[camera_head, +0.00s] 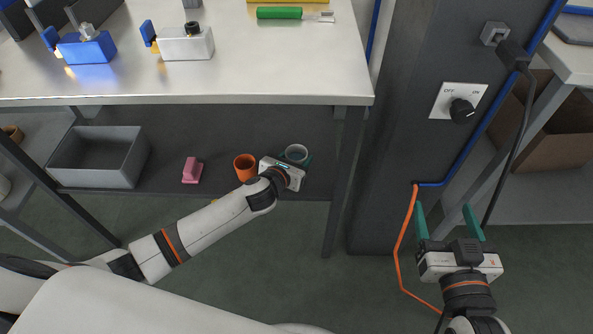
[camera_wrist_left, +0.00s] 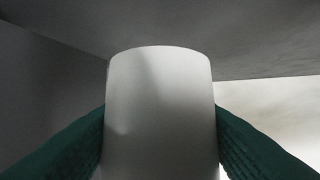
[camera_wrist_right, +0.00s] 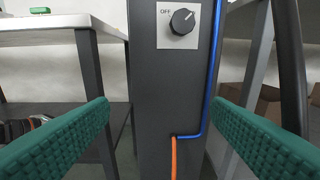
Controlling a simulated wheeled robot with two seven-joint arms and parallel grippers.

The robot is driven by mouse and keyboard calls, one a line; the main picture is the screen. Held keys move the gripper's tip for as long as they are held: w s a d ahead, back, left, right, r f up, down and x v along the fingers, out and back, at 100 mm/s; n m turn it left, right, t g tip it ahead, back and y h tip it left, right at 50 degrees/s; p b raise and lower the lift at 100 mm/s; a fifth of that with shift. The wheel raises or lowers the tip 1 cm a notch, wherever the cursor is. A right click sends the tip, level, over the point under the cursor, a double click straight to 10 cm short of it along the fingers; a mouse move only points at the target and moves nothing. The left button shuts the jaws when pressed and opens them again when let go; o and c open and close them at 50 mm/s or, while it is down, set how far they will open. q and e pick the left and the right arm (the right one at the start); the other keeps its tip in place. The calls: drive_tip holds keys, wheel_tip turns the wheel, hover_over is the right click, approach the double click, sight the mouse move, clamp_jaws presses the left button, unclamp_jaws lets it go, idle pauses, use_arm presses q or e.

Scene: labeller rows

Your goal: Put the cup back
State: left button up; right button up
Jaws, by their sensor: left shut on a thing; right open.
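A white-grey cup (camera_head: 296,152) is at the right part of the lower shelf (camera_head: 215,188), under the workbench. My left gripper (camera_head: 299,164) is shut on it, and the gripper partly hides it in the head view. In the left wrist view the cup (camera_wrist_left: 160,115) stands upright between the two green fingers. I cannot tell whether its base touches the shelf. My right gripper (camera_head: 447,220) is open and empty, in front of the dark column at the right.
On the lower shelf are an orange cup (camera_head: 245,166) just left of my left gripper, a pink object (camera_head: 192,170) and a grey bin (camera_head: 95,183). The bench top (camera_head: 270,70) overhangs them. A dial switch (camera_head: 461,110), orange cable (camera_head: 398,255) and black cable (camera_head: 515,145) are at the right.

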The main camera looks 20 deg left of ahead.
use_arm(q)
drive_tip(key=shift+f, duration=0.55)
wheel_tip(320, 180, down, 3)
drive_tip(key=shift+r+b, duration=0.15)
drive_tip(key=shift+b, duration=0.85)
use_arm(e)
wheel_tip(320, 180, up, 8)
drive_tip(key=s+a+t+y, duration=0.1)
drive_tip(key=t+y, duration=0.1)
drive_tip(key=t, duration=0.4)
drive_tip(key=shift+r, duration=0.15)
drive_tip(key=shift+s, duration=0.1)
use_arm(q)
drive_tip(key=shift+f, duration=0.25)
drive_tip(key=o, duration=0.9)
drive_tip(key=shift+o, duration=0.2)
use_arm(e)
drive_tip(key=shift+s+r, duration=0.1)
use_arm(q)
drive_tip(key=shift+r, duration=0.1)
